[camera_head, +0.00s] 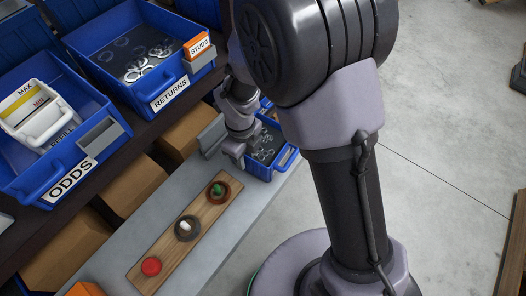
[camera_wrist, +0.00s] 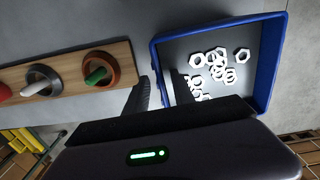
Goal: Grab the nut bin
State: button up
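The nut bin is a small blue open-topped bin (camera_head: 284,160) at the edge of the grey bench, partly hidden by my arm in the head view. In the wrist view the bin (camera_wrist: 276,55) fills the upper right, with several pale hex nuts (camera_wrist: 219,60) inside. My gripper (camera_head: 236,158) is at the bin's left side. In the wrist view my gripper (camera_wrist: 162,76) has its fingers apart, one outside the left wall and one inside the bin. The wall lies between them with small gaps showing. I cannot tell whether either finger touches it.
A wooden board (camera_head: 164,257) with red, white and green knobs lies on the bench beside the bin. Blue bins labelled RETURNS (camera_head: 128,92) and ODDS (camera_head: 25,182) stand on a shelf at the left. Open concrete floor (camera_head: 445,150) is at the right.

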aim_at(250, 171)
jog(key=f, duration=0.1)
jog(key=f+b, duration=0.1)
jog(key=f, duration=0.1)
jog(key=d+f, duration=0.1)
jog(key=shift+s+d+f+b, duration=0.1)
jog(key=shift+s+f+b, duration=0.15)
jog(key=shift+f+b, duration=0.05)
jog(key=shift+r, duration=0.1)
grip_shut()
dwell(0.9)
